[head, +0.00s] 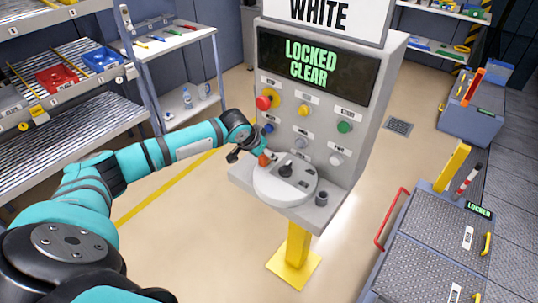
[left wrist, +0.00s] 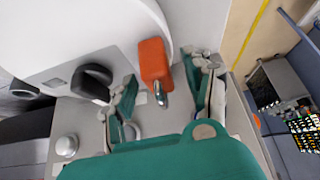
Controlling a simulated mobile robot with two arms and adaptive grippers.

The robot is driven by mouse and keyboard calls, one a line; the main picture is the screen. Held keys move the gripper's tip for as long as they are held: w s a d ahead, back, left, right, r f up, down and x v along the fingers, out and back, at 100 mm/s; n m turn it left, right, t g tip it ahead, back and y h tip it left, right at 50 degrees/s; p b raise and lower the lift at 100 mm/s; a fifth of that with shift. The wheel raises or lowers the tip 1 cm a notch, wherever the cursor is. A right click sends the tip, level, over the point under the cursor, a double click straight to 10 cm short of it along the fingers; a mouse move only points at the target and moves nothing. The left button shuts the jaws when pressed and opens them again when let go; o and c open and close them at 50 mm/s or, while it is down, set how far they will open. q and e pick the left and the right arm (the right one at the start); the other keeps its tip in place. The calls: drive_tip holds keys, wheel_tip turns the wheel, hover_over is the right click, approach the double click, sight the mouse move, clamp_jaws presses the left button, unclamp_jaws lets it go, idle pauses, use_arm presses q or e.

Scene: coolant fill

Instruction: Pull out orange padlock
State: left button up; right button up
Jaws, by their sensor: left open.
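The orange padlock (head: 264,160) hangs at the left edge of the white round plate (head: 268,187) on the control stand. In the left wrist view the orange padlock (left wrist: 154,60) shows its orange body and a short metal part at the lower end. My left gripper (head: 256,150) is right at the padlock. In the left wrist view the left gripper's fingers (left wrist: 163,92) are open on either side of the padlock, with gaps to it. A black knob (left wrist: 92,82) sits beside it on the plate. My right gripper is not in view.
The stand's screen (head: 315,65) reads LOCKED CLEAR, above several coloured buttons (head: 305,112). A small grey cylinder (head: 321,198) stands on the ledge to the right. A grey cart (head: 435,235) with a red handle is at the lower right. Shelves (head: 55,65) line the left.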

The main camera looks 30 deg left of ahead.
use_arm(q)
drive_tip(key=shift+x, duration=1.95)
drive_tip(key=shift+c, duration=0.3)
clamp_jaws()
drive_tip(key=c, duration=0.9)
unclamp_jaws()
clamp_jaws()
drive_tip(key=shift+r+p, duration=0.4)
drive_tip(key=shift+p, duration=0.25)
